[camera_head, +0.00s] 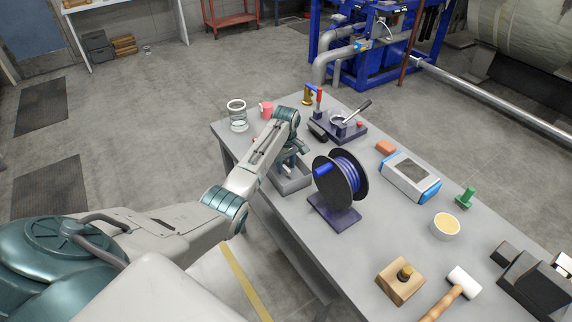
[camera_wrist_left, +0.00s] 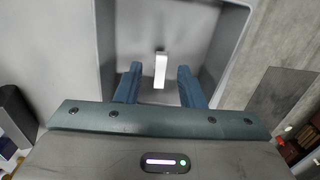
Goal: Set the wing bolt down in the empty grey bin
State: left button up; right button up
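The grey bin (camera_head: 294,187) stands on the table near its left edge, just left of the cable reel. My left gripper (camera_head: 288,168) points down into it, and my arm hides part of the bin. In the left wrist view the bin's wall (camera_wrist_left: 231,45) surrounds the fingers. A small pale upright piece, seemingly the wing bolt (camera_wrist_left: 161,70), shows between the two blue fingers with gaps on both sides. The fingers are apart and do not visibly touch it. In the head view the wing bolt is hidden. My right gripper is in neither view.
The black reel with blue cable (camera_head: 340,180) stands close right of the bin. A glass jar (camera_head: 237,116) and red mug (camera_head: 266,109) are behind it. A blue-white box (camera_head: 410,177), white bowl (camera_head: 446,226), wooden block (camera_head: 400,282) and mallet (camera_head: 455,292) lie farther right.

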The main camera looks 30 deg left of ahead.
pick_arm(q)
notch_tip(320, 180, up, 11)
jog(key=b, duration=0.3)
jog(key=shift+f, duration=0.1)
